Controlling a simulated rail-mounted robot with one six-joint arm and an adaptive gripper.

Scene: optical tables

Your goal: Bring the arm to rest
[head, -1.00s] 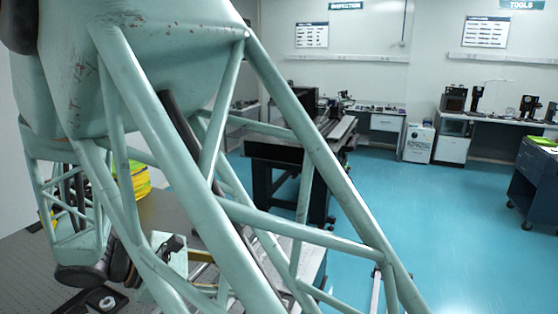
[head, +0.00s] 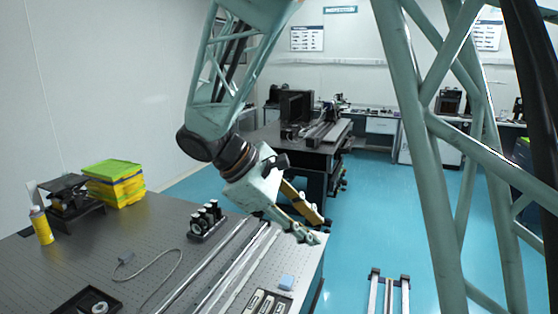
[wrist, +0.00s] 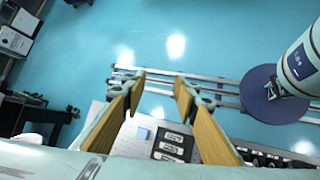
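My gripper (head: 315,229) hangs from my pale green lattice arm, above the right edge of the perforated optical table (head: 100,245). In the wrist view the two yellow-padded fingers of my gripper (wrist: 160,82) stand wide apart. Nothing is between them. The blue floor and part of the table edge show beyond them. My arm covers part of the head view at the top and right.
A dark bench (head: 265,147) stands behind.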

